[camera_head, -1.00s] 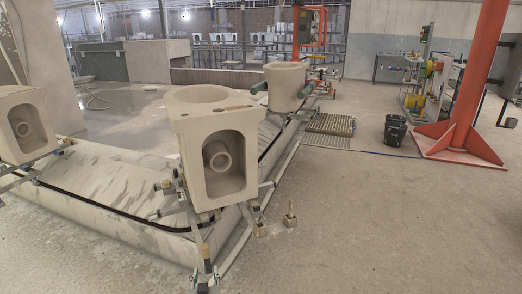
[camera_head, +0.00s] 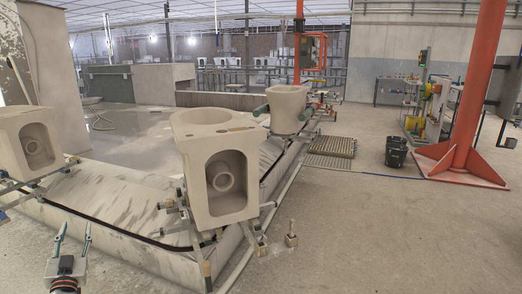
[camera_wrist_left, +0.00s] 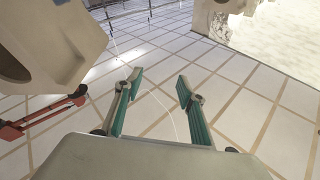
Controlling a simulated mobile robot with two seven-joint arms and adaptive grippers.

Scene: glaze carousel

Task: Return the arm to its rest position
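My left gripper (camera_head: 74,232) is at the lower left of the head view, its two teal fingers spread apart with nothing between them. It is in front of the carousel edge, apart from the ware in the picture. In the left wrist view the gripper (camera_wrist_left: 160,82) also shows open and empty over a tiled floor. A raw toilet bowl (camera_head: 217,165) stands upright on the carousel at the centre. Another bowl (camera_head: 30,143) is at the left edge, and a third (camera_head: 288,108) stands farther back. My right gripper is in neither view.
Metal brackets with clamps (camera_head: 206,270) jut from the carousel's edge. In the left wrist view, pale ware (camera_wrist_left: 60,35) and a red bar (camera_wrist_left: 40,117) are to the left. A red column (camera_head: 470,110) and black buckets (camera_head: 396,152) are at the right.

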